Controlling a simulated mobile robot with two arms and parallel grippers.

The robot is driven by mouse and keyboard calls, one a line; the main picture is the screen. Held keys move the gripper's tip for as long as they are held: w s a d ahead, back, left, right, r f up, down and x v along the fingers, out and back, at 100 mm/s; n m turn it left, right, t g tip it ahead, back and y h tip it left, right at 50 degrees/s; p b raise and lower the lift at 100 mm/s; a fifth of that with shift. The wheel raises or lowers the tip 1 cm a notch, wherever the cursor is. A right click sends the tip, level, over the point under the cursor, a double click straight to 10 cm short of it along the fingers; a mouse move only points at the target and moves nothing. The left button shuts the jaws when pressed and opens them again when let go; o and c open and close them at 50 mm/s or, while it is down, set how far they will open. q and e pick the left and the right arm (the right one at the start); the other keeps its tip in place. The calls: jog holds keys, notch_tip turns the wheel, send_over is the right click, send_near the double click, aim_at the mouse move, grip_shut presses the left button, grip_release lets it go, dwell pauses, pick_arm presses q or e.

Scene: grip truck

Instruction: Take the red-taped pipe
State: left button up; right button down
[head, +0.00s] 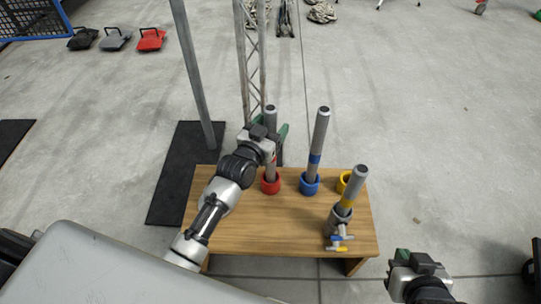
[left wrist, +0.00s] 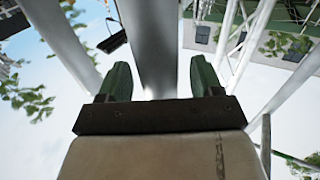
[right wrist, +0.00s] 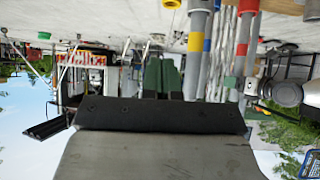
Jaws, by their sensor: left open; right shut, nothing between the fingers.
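The red-taped pipe (head: 271,116) is grey and stands upright in a red cup (head: 270,184) on the wooden bench. My left gripper (head: 270,133) is at the pipe's upper part, with its green fingers open on either side. In the left wrist view the pipe (left wrist: 150,45) runs between the spread fingers (left wrist: 157,82); contact cannot be told. In the right wrist view the red tape (right wrist: 243,49) shows, with my left arm beside the pipe. My right gripper (head: 404,257) is shut and empty, off the bench's right front corner; its fingers (right wrist: 163,76) are together.
A blue-taped pipe (head: 319,140) stands in a blue cup (head: 309,184). A metal post (head: 195,75) and a truss (head: 251,60) rise behind the bench (head: 260,231).

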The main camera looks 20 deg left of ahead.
pick_arm(q)
jog(key=shift+w+d, duration=0.15)
jog(key=shift+w, duration=0.55)
jog(key=shift+r, duration=0.1)
grip_shut()
